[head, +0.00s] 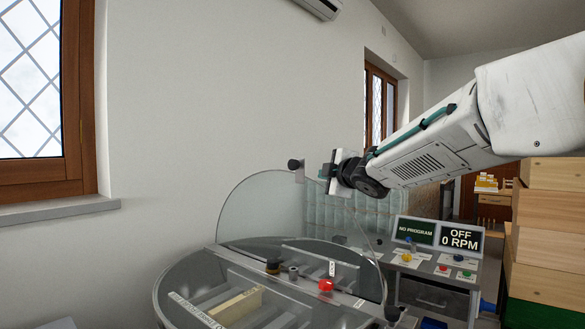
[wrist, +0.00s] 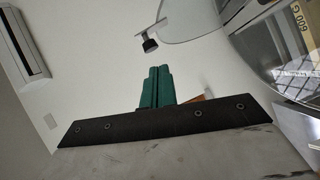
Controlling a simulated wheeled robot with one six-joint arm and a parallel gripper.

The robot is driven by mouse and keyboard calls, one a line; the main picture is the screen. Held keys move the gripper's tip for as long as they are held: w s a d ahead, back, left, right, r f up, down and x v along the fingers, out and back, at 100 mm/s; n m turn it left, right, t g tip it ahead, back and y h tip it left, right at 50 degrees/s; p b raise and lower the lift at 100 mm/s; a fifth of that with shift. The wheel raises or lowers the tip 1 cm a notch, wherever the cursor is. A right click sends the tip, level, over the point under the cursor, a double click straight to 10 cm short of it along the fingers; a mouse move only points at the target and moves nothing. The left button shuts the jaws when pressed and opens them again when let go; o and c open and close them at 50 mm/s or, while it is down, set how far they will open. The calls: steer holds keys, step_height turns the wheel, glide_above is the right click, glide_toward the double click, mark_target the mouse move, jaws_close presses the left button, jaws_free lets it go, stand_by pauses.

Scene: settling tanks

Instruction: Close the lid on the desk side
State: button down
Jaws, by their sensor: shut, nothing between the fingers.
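A clear half-round lid (head: 262,205) stands raised, nearly upright, above the round drum (head: 165,290). It also shows in the wrist view (wrist: 195,18). A dark knob (head: 294,164) on a small bracket sits at the lid's upper edge; the same knob shows in the wrist view (wrist: 150,45). My gripper (head: 333,172) is just right of the knob in the head view, apart from it. Its green fingers (wrist: 156,86) are shut and empty, below the knob in the wrist view. The fingertips are hard to make out in the head view.
A red knob (head: 326,285) sits on the drum's crossbar. Stacked wooden boxes (head: 548,230) stand at right. Open air lies above the drum at left.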

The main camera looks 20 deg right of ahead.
mark_target(292, 166)
steer(key=w+a+n+y, duration=0.1)
steer(key=w+n, duration=0.1)
steer(key=w, duration=0.3)
steer(key=w+a+n+y, duration=0.2)
steer(key=w, duration=0.3)
steer(key=w+a+r+n+y, duration=0.1)
steer(key=w+a+n+y, duration=0.1)
steer(key=w, duration=0.3)
steer(key=shift+w, duration=0.15)
steer(key=shift+w+d, duration=0.4)
steer(key=shift+d, duration=0.05)
